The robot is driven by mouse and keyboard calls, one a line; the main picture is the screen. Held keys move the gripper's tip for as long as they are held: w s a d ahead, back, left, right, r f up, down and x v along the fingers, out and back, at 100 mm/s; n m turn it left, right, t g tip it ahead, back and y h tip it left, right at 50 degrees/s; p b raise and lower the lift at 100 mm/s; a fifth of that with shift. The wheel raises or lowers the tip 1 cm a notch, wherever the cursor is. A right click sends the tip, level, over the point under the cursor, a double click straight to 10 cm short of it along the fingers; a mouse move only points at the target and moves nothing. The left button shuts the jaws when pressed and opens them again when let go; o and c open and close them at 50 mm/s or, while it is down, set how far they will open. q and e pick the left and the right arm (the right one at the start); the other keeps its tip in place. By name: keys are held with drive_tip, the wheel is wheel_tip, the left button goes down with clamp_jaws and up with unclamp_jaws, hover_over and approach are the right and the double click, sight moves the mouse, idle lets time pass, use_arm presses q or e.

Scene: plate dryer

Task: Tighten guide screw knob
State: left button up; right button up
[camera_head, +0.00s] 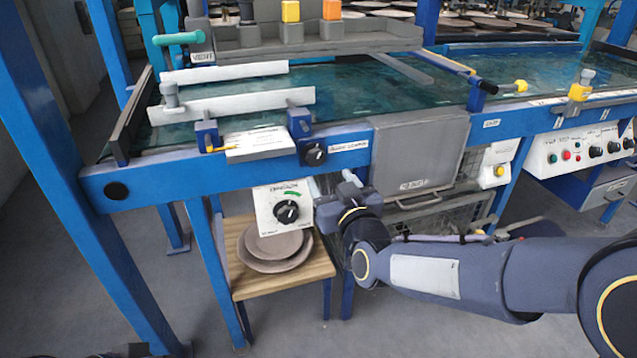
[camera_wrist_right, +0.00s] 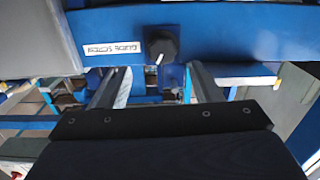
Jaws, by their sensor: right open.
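The guide screw knob (camera_head: 313,153) is black and round, on the front blue beam of the machine, just left of a small white label. In the right wrist view the knob (camera_wrist_right: 161,45) has a pale pointer mark and sits on the blue beam, near the top centre. My right gripper (camera_head: 332,183) is open and empty, just below and slightly right of the knob. In the right wrist view its two fingers (camera_wrist_right: 154,85) stand apart, one to each side of the knob's line, and do not visibly touch it. My left gripper is not visible.
A white dial box (camera_head: 284,207) hangs below the beam, close to my right gripper. A grey panel (camera_head: 420,150) is right of the knob. Blue clamps hold white guide bars (camera_head: 232,105) above the belt. Plates (camera_head: 273,247) lie on a wooden stand below.

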sight(316, 161)
drive_tip(key=b+x, duration=0.1)
drive_tip(key=x, duration=0.7)
drive_tip(key=shift+s+a+b, duration=0.1)
drive_tip(key=shift+a+b, duration=0.05)
drive_tip(key=shift+b, duration=0.2)
drive_tip(key=shift+r, duration=0.1)
drive_tip(key=c, duration=1)
